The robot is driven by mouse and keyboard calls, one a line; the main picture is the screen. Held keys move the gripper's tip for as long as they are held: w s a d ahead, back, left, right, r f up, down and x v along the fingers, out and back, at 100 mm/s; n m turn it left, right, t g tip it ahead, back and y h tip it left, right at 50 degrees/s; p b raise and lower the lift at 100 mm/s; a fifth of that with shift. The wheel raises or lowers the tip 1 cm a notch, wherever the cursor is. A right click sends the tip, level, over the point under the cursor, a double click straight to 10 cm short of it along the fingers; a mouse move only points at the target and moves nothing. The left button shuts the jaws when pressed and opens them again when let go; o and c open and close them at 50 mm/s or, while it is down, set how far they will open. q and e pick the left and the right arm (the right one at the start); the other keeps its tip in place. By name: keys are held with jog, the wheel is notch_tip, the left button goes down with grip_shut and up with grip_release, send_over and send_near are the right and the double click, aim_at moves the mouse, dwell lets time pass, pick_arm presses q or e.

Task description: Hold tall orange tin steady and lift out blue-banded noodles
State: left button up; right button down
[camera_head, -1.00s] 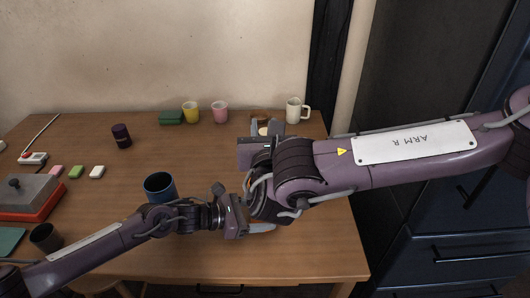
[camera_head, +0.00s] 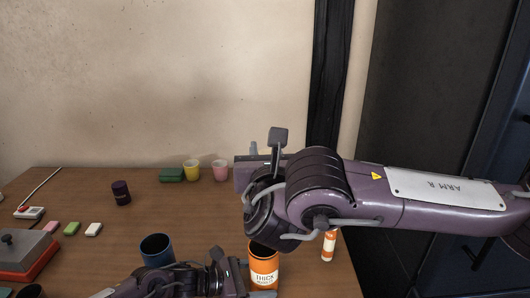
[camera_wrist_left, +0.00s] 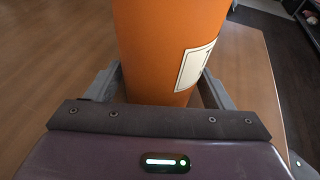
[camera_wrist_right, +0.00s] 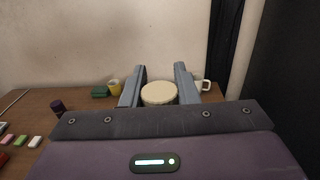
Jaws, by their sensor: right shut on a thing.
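The tall orange tin (camera_head: 264,266) stands upright at the front of the table, its pale label partly visible and its mouth partly hidden by my right arm. My left gripper (camera_head: 238,279) is low at the tin's side. In the left wrist view its fingers meet both sides of the orange wall (camera_wrist_left: 155,50).
An orange-and-white banded stick (camera_head: 329,245) is right of the tin, partly behind my right arm. A dark blue cup (camera_head: 157,249) is to the left. Yellow (camera_head: 192,170) and pink (camera_head: 220,171) cups stand at the back. The table's middle left is mostly clear.

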pick_arm(q)
jog(key=shift+o, duration=1.3)
